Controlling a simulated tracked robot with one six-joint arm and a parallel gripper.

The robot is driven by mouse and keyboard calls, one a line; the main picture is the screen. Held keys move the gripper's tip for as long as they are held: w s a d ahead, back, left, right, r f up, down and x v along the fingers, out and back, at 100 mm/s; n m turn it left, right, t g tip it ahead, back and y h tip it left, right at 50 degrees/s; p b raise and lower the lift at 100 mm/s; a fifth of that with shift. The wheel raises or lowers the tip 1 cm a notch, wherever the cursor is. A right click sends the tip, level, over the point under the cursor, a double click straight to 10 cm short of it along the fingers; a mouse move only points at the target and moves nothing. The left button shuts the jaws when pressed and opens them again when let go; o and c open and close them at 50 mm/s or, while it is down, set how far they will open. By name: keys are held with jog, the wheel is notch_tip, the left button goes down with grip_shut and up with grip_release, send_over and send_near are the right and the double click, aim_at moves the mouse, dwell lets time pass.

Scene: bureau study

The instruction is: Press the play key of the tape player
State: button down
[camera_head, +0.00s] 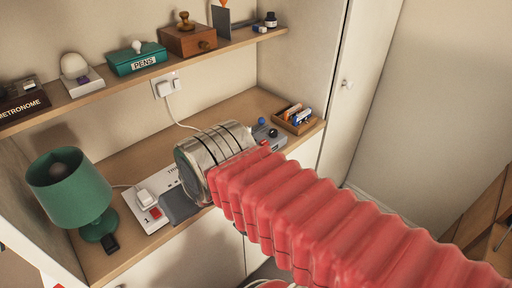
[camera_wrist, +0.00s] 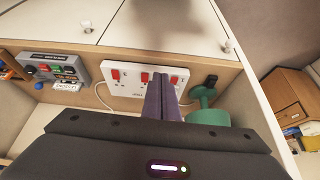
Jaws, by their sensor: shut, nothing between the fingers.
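The tape player is a grey box with coloured keys (camera_wrist: 55,69), at the left of the wrist view. I cannot read which key is play. In the head view the grey device with a blue knob (camera_head: 270,136) shows partly behind my arm. My gripper (camera_wrist: 160,78) is shut and empty. Its fingertips overlap the white socket strip in the wrist view, to the right of the tape player and apart from it.
The white socket strip with red switches (camera_wrist: 118,76) lies beside the tape player. A green lamp (camera_head: 68,190) stands at the shelf's left. A wooden tray (camera_head: 313,124) of small items lies right of the tape player.

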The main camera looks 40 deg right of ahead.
jog(key=w+d+m+y, duration=0.2)
jog(key=w+d+m, duration=0.2)
jog(key=w+d, duration=0.85)
jog(key=w+d+m+t, duration=0.2)
jog(key=d+m+t, duration=0.1)
jog(key=d, duration=1.5)
jog(key=shift+d+t+h, duration=0.3)
jog(key=shift+d+h, duration=0.1)
jog(key=shift+w, duration=0.1)
jog(key=shift+f, duration=4.4)
jog(key=shift+f, duration=0.1)
jog(key=shift+f, duration=0.3)
